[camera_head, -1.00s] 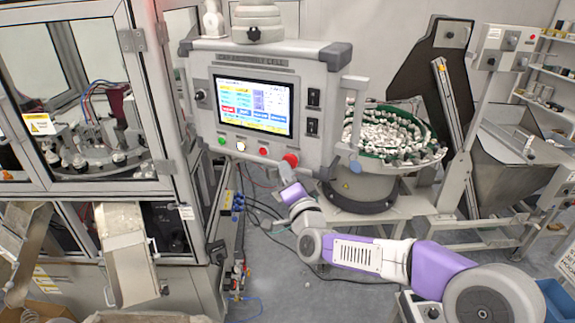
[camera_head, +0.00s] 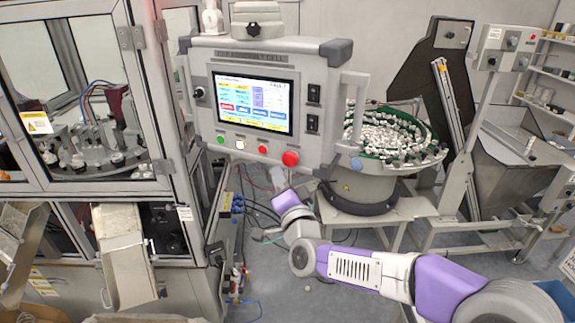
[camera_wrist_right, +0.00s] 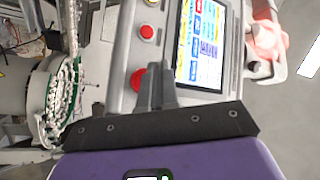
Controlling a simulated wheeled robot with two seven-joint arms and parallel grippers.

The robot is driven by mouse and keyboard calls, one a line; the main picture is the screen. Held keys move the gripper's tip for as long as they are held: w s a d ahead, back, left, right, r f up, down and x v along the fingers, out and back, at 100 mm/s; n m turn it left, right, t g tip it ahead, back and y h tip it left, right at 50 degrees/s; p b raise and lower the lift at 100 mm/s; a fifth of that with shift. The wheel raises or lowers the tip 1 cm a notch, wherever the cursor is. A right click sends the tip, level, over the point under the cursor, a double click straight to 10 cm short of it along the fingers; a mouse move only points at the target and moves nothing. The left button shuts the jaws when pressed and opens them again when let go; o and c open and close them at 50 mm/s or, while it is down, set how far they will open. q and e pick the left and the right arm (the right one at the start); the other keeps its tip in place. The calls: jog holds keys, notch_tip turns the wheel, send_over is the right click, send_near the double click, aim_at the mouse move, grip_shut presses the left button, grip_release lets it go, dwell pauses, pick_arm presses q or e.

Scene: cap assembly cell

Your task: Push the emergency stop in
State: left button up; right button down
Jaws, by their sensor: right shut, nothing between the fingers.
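The emergency stop (camera_head: 290,158) is the large red mushroom button at the lower right of the grey control panel (camera_head: 322,75). It also shows in the right wrist view (camera_wrist_right: 137,80), just left of my fingers. My right gripper (camera_head: 279,178) is below and slightly left of the button in the head view, with a visible gap in that picture. In the right wrist view its two dark fingers (camera_wrist_right: 156,86) are together and empty, and overlap the button's right edge. I cannot tell how deep the button sits. My left gripper is not in view.
A smaller red button (camera_head: 263,150), a white button (camera_head: 240,145) and a green button (camera_head: 221,140) sit left of the stop, under the lit screen (camera_head: 253,103). A bowl feeder (camera_head: 362,190) stands to the right. Cables and hoses hang below the panel.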

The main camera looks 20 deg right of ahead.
jog(key=shift+s+a+b, duration=0.55)
jog(key=shift+s+a, duration=0.55)
jog(key=shift+s, duration=0.15)
notch_tip(320, 180, down, 37)
jog(key=a+n+g+y+b, duration=0.25)
jog(key=n+g+b, duration=0.2)
jog(key=g, duration=0.45)
jog(key=s+a+f+n+g+b, duration=0.1)
jog(key=s+f+g, duration=0.4)
jog(key=s+f, duration=0.8)
jog(key=s+a+f+n+g+y+b, duration=0.1)
jog(key=s+f+n+g+b, duration=0.2)
jog(key=s+f, duration=1)
notch_tip(320, 180, down, 4)
jog(key=g, duration=0.3)
jog(key=shift+s+a+r+b, duration=0.25)
jog(key=shift+a+b, duration=0.05)
jog(key=shift+a, duration=0.05)
